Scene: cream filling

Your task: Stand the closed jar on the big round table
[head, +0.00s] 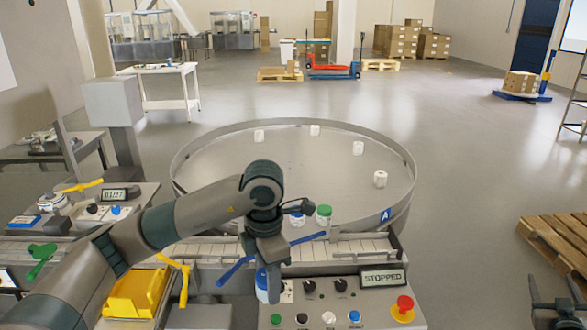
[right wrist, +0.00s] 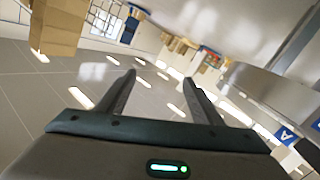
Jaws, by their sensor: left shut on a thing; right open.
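The big round table (head: 255,178) is grey with a raised rim and a blue A plate on its near right side. My left gripper (head: 268,292) points down over the near machine, shut on a blue thing (head: 261,283). The gripper hides much of it, and I cannot tell whether it is a jar or part of the blue lever. My right gripper (right wrist: 160,77) is open and empty; it also shows at the head view's bottom right (head: 554,290).
Several white jars, one of them at the right (head: 380,179), stand spaced on the round table; its middle is clear. A control panel (head: 340,300) with a STOPPED display lies in front. A blue lever (head: 308,239) crosses behind my left gripper. A wooden pallet (head: 560,240) lies at right.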

